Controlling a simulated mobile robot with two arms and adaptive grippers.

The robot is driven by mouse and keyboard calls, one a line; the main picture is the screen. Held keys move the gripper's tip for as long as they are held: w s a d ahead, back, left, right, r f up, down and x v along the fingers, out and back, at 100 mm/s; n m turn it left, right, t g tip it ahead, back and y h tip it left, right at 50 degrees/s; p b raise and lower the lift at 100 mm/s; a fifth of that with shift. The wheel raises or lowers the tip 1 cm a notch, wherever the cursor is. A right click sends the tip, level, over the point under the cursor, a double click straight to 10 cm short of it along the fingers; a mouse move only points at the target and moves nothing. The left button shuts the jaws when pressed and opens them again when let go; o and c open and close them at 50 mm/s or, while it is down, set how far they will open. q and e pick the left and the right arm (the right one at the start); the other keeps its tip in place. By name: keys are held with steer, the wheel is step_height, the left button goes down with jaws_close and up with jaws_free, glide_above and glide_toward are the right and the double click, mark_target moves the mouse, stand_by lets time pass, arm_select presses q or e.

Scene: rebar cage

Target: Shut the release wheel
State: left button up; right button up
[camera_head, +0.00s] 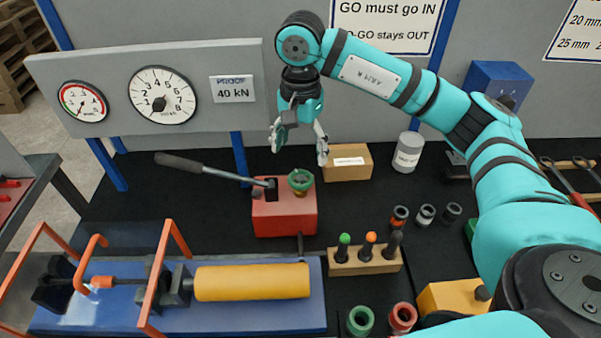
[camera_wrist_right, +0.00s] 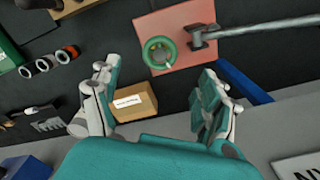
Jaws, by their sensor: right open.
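The release wheel (camera_head: 300,181) is a small green ring on top of the red pump block (camera_head: 285,218), to the right of the pump lever's socket. The long lever (camera_head: 205,168) slants up to the left from the block. In the right wrist view the green wheel (camera_wrist_right: 159,52) lies ahead of the fingers, near the middle of the view. My right gripper (camera_head: 298,150) is open and empty, above and behind the wheel, apart from it. Its two spread fingers also show in the right wrist view (camera_wrist_right: 158,95). My left gripper is not in view.
A cardboard box (camera_head: 347,163) stands close behind the block, near my right fingers. A wooden stand (camera_head: 365,261) with coloured gauges is in front right. A yellow cylinder (camera_head: 252,282) lies on a blue base in front. A grey gauge panel (camera_head: 218,65) stands behind left.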

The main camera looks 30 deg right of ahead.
mark_target(300, 178)
step_height(300, 178, down, 8)
steer(key=shift+f+p, duration=0.25)
steer(key=shift+p, duration=0.6)
steer(key=c, duration=1.2)
steer(key=m+b, duration=0.2)
steer(key=shift+f+b, duration=0.25)
steer(key=shift+b, duration=0.1)
steer(key=m, duration=0.1)
steer(key=m+b, duration=0.1)
steer(key=shift+r+m, duration=0.2)
steer(key=shift+m, duration=0.1)
steer(key=shift+r, duration=0.1)
